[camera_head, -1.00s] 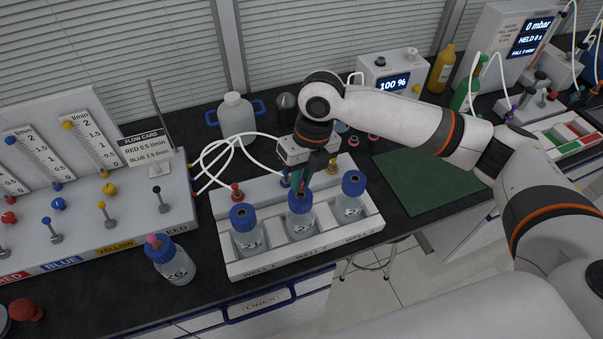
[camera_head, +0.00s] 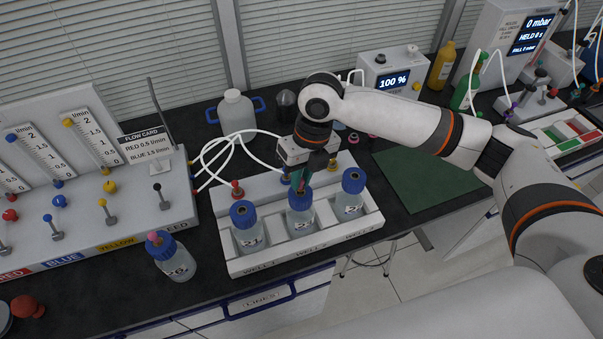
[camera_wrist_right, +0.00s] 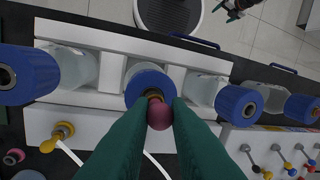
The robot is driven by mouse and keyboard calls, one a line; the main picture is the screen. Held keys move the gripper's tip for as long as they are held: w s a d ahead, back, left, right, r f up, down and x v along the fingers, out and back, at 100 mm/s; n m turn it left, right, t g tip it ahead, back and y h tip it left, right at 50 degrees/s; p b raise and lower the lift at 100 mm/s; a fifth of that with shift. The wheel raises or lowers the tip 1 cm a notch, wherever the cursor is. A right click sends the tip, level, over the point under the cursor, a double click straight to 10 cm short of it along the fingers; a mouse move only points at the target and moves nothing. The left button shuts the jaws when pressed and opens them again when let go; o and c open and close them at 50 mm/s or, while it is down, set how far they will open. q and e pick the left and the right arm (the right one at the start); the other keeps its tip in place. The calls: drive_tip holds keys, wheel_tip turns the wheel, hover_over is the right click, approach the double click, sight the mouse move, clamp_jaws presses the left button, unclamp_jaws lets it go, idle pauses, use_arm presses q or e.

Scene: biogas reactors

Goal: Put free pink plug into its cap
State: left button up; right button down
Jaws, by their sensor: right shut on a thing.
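My right gripper (camera_head: 301,186) points down at the middle bottle (camera_head: 300,222), in the WELL 2 place of the white rack. Its green fingers are shut on a pink plug (camera_wrist_right: 159,116), clear in the right wrist view. The plug is right beside the ringed opening of the middle bottle's blue cap (camera_wrist_right: 147,80); I cannot tell whether it is touching or seated. A dark shape at the top of the wrist view, perhaps my left gripper (camera_wrist_right: 234,8), is too small to read.
Capped bottles (camera_head: 246,228) (camera_head: 350,195) stand on either side in the white rack (camera_head: 375,222). A bottle with a pink plug (camera_head: 175,262) stands outside, at left. White tubes (camera_head: 215,160) loop behind the rack. A green mat (camera_head: 425,178) lies clear at right.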

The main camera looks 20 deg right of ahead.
drive_tip(key=shift+f, duration=0.6)
idle(0.5)
idle(0.3)
drive_tip(key=c, duration=1.3)
unclamp_jaws()
drive_tip(key=shift+r, duration=0.1)
wheel_tip(320, 180, up, 12)
drive_tip(key=d+b, duration=0.2)
drive_tip(key=shift+w+f, duration=0.2)
drive_tip(key=shift+w, duration=0.1)
drive_tip(key=shift+d, duration=0.1)
